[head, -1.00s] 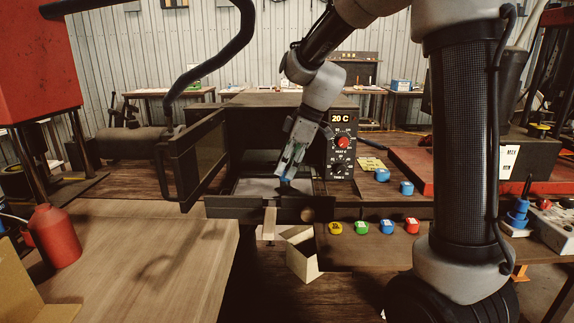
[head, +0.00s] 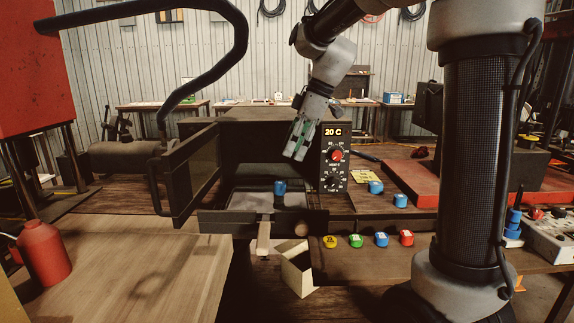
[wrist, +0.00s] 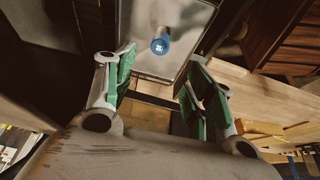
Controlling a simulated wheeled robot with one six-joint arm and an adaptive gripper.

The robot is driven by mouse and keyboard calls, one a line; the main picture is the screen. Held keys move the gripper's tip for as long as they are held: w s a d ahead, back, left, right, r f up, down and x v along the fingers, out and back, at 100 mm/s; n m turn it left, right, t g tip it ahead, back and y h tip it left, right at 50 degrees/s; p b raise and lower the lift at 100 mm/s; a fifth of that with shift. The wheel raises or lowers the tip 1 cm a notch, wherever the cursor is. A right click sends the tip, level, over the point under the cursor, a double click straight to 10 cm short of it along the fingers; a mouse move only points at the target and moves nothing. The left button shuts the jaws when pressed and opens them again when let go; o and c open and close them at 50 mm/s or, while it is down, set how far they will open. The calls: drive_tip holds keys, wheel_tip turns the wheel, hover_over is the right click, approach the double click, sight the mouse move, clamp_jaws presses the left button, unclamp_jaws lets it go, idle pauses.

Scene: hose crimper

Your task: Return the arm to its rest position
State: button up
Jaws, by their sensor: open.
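My gripper (head: 298,140) hangs in front of the open oven, above its pulled-out tray, with its fingers pointing down. In the wrist view my gripper (wrist: 160,88) has its green-padded fingers wide apart with nothing between them. A blue cylinder (head: 280,188) stands on the metal tray (head: 248,197) below, apart from the fingers. The cylinder also shows in the wrist view (wrist: 160,42), with a pale mark on its top.
The oven's door (head: 190,170) stands open at the left. Its control panel (head: 334,158) reads 20 C. Yellow, green, blue and red pieces (head: 356,241) line the bench edge. An open box (head: 296,268) sits below the tray. A red bottle (head: 43,252) stands at left.

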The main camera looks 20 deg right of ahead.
drive_tip(key=shift+v, duration=1.05)
drive_tip(key=s+d+f+m+t+h, duration=0.1)
drive_tip(key=s+d+f+m, duration=0.1)
drive_tip(key=s, duration=0.6)
drive_tip(key=s+d+f+m+t+h, duration=0.1)
drive_tip(key=s+d+f+m+h, duration=0.1)
drive_tip(key=s+d+m, duration=0.2)
drive_tip(key=s+d+f+m+t+h, duration=0.1)
drive_tip(key=s+d+m, duration=0.3)
drive_tip(key=s+m, duration=0.4)
drive_tip(key=s+f, duration=0.1)
drive_tip(key=s, duration=0.4)
drive_tip(key=shift+f, duration=0.3)
